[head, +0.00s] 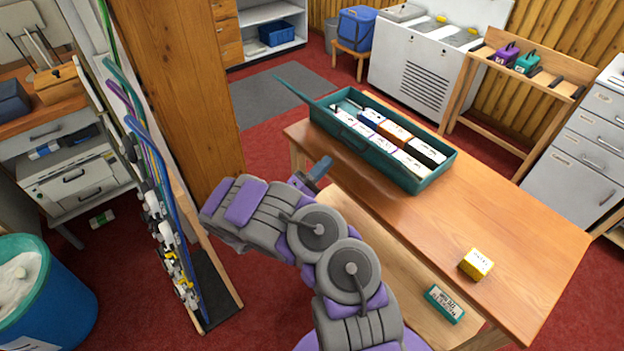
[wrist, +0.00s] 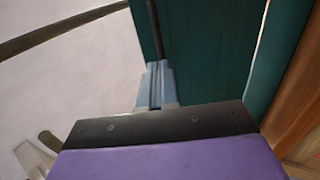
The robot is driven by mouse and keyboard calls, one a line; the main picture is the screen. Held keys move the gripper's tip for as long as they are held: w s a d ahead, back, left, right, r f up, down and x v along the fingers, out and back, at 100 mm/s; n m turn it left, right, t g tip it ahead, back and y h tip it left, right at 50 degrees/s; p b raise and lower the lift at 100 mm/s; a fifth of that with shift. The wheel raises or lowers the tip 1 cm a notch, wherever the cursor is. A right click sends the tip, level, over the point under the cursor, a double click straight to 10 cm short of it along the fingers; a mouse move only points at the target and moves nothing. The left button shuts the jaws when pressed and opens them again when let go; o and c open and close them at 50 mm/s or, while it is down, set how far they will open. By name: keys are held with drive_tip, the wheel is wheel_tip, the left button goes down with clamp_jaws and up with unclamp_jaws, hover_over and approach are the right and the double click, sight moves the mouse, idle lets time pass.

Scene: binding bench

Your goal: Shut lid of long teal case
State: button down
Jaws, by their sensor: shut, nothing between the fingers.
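The long teal case (head: 437,178) lies on the wooden table, open at the top, with several white, brown and black boxes in it. Its lid (head: 291,85) shows as a thin teal panel, nearly edge-on, slanting up and outward from the case's far left end. My gripper (head: 322,167) is shut and empty, left of the table and on the near side of the case. In the wrist view, the blue-grey fingers (wrist: 156,84) are together in front of a teal surface (wrist: 200,50). I cannot tell whether they touch it, or which part of the case it is.
The wooden table (head: 500,235) holds a yellow box (head: 476,264) near its right end. A teal box (head: 444,304) lies on its lower shelf. A wooden post (head: 180,80) and a rack of coloured straps (head: 165,200) stand left of my arm. The table's right half is mostly clear.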

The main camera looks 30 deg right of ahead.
sight(340, 131)
drive_tip(key=b+x, duration=0.1)
drive_tip(key=x, duration=0.4)
drive_tip(key=shift+d+r, duration=0.1)
drive_tip(key=shift+d, duration=0.3)
